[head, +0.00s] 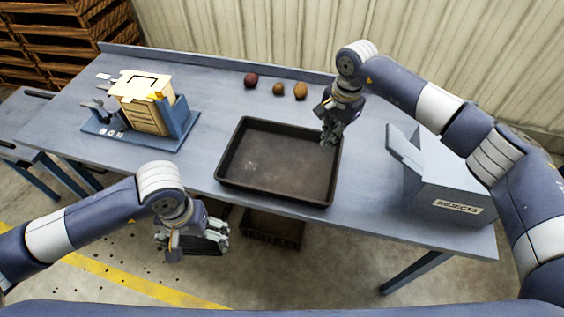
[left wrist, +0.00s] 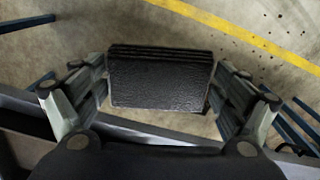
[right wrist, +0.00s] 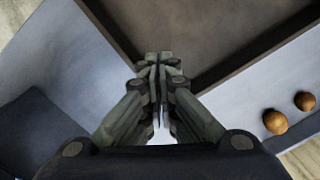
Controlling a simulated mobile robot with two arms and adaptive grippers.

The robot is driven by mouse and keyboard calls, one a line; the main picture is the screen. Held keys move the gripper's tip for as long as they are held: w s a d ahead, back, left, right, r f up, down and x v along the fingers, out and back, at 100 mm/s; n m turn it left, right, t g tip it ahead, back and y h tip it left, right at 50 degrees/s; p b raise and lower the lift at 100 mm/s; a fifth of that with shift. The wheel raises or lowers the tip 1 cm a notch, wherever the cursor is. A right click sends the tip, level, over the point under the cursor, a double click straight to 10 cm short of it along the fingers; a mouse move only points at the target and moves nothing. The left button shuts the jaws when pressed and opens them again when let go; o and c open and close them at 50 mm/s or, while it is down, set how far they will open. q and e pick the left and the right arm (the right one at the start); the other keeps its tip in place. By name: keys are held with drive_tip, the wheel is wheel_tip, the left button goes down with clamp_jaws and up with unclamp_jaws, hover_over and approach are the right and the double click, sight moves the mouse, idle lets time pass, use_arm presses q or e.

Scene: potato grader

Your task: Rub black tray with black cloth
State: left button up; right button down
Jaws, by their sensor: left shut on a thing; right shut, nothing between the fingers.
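The black tray (head: 262,178) lies on the blue table, near its front edge. My right gripper (head: 329,140) is shut and empty at the tray's back right corner. In the right wrist view its closed fingertips (right wrist: 158,60) show over that corner; I cannot tell whether they touch the rim.
A grey REJECTS bin (head: 445,180) stands right of the tray. Three potatoes (head: 278,89) lie behind it. A cream box in a blue holder (head: 180,125) stands at the left. The table (head: 215,90) is clear between holder and potatoes. A dark crate (head: 273,229) shows below the table.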

drive_tip(key=d+h, duration=0.1)
drive_tip(key=d, duration=0.1)
use_arm(q)
drive_tip(key=shift+f, duration=0.1)
drive_tip(key=shift+f+b, duration=0.9)
drive_tip(key=shift+b, duration=0.15)
use_arm(e)
hover_over(333, 164)
drive_tip(key=shift+f, duration=2.2)
use_arm(q)
drive_tip(key=shift+f+b, duration=0.75)
use_arm(e)
drive_tip(key=shift+f, duration=0.7)
use_arm(q)
drive_tip(key=shift+r+p, duration=1.4)
use_arm(e)
wheel_tip(333, 164, up, 6)
drive_tip(key=shift+r, duration=0.1)
